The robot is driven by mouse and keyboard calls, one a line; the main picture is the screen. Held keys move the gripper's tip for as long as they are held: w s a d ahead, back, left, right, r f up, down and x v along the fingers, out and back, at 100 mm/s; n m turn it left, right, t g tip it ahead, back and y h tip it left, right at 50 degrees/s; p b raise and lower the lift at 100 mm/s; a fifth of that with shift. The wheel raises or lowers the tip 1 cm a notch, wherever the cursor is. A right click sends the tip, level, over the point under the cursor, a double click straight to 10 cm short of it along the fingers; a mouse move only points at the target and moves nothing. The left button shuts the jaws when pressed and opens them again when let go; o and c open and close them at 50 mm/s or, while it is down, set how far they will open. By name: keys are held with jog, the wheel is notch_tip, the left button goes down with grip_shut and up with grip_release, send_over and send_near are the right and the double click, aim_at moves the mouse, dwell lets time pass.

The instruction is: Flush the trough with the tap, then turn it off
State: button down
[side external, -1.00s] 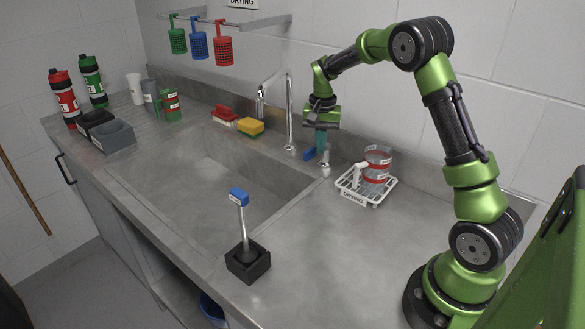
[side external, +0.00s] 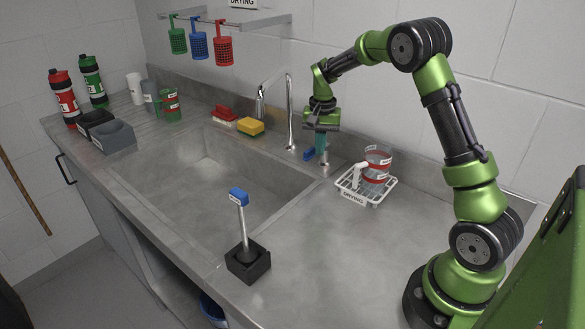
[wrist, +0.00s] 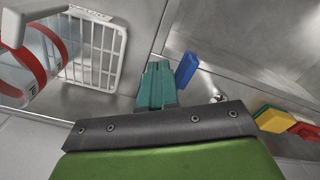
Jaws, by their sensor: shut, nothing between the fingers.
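The metal trough (side external: 215,172) is sunk in the counter, and its visible floor looks bare. The tap's tall curved spout (side external: 290,108) stands behind it, pointing over the trough; I see no water stream. A blue lever (side external: 309,153) sits at the tap's right, and it also shows in the wrist view (wrist: 186,69). My gripper (side external: 322,143), with teal fingers, is shut and empty. It points down just right of the blue lever. In the wrist view the fingers (wrist: 155,80) are close beside the lever; I cannot tell if they touch.
A white drying rack (side external: 368,188) with a red-banded clear container (side external: 377,163) stands right of my gripper. A yellow sponge (side external: 250,127) and red brush (side external: 224,114) lie behind the trough. A blue-topped tool (side external: 239,197) stands upright in a black holder at the front.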

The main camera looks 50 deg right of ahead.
aim_at(310, 149)
jog(key=shift+f, duration=1.15)
jog(key=shift+w, duration=0.1)
jog(key=shift+w, duration=2.1)
jog(key=shift+s+r, duration=0.25)
jog(key=shift+r, duration=0.9)
jog(key=shift+s+r, duration=0.2)
jog(key=shift+r, duration=0.9)
jog(key=w+d, duration=0.2)
jog(key=w, duration=0.4)
jog(key=shift+w, duration=0.35)
notch_tip(310, 149, down, 4)
jog(key=shift+f, duration=0.25)
